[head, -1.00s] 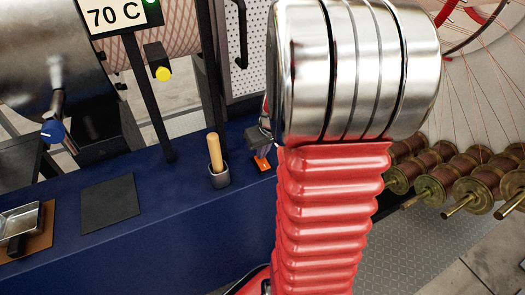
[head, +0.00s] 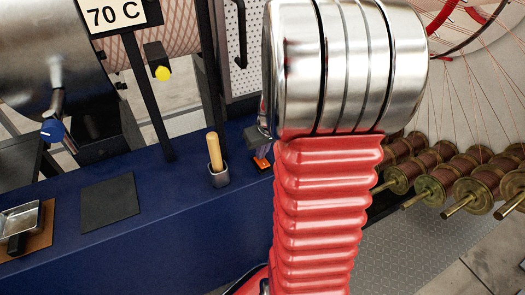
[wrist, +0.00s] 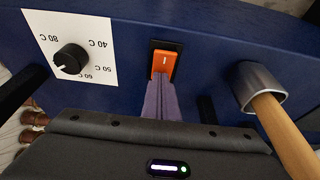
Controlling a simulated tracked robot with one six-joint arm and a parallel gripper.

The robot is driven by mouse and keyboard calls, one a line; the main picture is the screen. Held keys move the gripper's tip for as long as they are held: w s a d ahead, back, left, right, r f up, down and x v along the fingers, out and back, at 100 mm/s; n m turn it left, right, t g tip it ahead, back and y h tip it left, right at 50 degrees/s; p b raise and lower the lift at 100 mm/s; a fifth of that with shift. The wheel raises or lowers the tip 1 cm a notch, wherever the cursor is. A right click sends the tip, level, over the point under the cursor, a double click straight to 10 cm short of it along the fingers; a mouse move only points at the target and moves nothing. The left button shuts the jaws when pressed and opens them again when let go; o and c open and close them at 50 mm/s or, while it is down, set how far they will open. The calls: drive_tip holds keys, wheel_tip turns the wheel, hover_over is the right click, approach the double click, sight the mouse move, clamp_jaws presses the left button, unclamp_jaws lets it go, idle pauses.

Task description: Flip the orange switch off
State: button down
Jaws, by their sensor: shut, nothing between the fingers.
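The orange switch (wrist: 163,63) is a rocker with a small white mark, set in a black frame on the blue bench. It also shows in the head view (head: 262,163), just left of my red arm. My gripper (wrist: 161,84) has its purple-grey fingers shut together with nothing between them. The fingertips are at the lower edge of the switch in the wrist view and overlap it slightly. I cannot tell whether they touch it. In the head view the gripper is mostly hidden behind my arm's metal wrist.
A grey cup with a wooden handle (head: 215,152) stands close to the switch. A black dial on a white temperature plate (wrist: 84,78) is on the switch's other side. A dark mat (head: 110,203) lies on the blue bench. Copper spools (head: 465,180) are at the right.

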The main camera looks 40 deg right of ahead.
sight(264, 163)
drive_tip(key=shift+s, duration=0.15)
drive_tip(key=shift+s+a+r, duration=0.15)
drive_tip(key=shift+s+a, duration=0.05)
drive_tip(key=shift+s, duration=0.4)
drive_tip(key=shift+w+r, duration=0.15)
drive_tip(key=shift+r, duration=0.4)
wheel_tip(264, 163, up, 13)
drive_tip(key=shift+s, duration=0.2)
drive_tip(key=shift+f+m, duration=0.15)
drive_tip(key=shift+m, duration=0.15)
